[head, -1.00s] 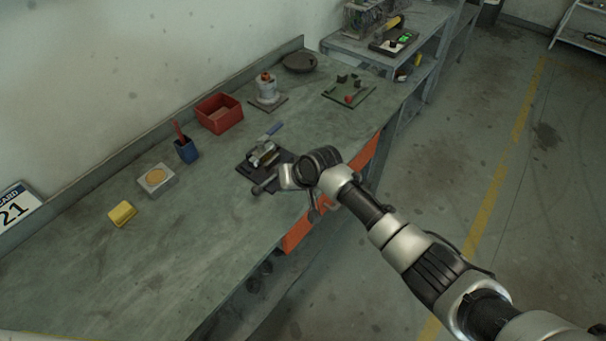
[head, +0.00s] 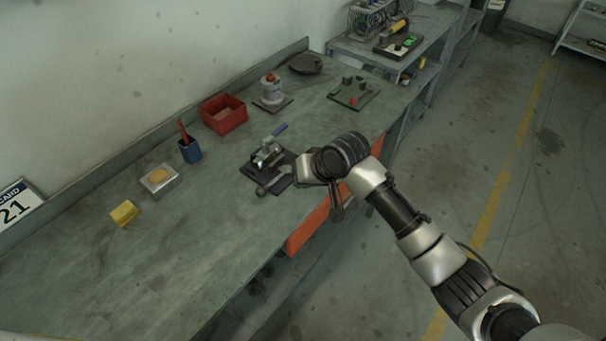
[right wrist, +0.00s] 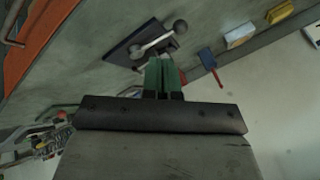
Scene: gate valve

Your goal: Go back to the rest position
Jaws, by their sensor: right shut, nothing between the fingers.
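My right arm comes in from the right in the head view. Its right gripper (head: 337,212) hangs over the front edge of the workbench and is mostly hidden behind the wrist. In the right wrist view the green fingers (right wrist: 164,75) are together with nothing between them. The dark plate also shows in the right wrist view (right wrist: 125,45). My left gripper is not in view.
A green plate (head: 353,95) lies farther back. The floor (head: 500,230) at the right is open.

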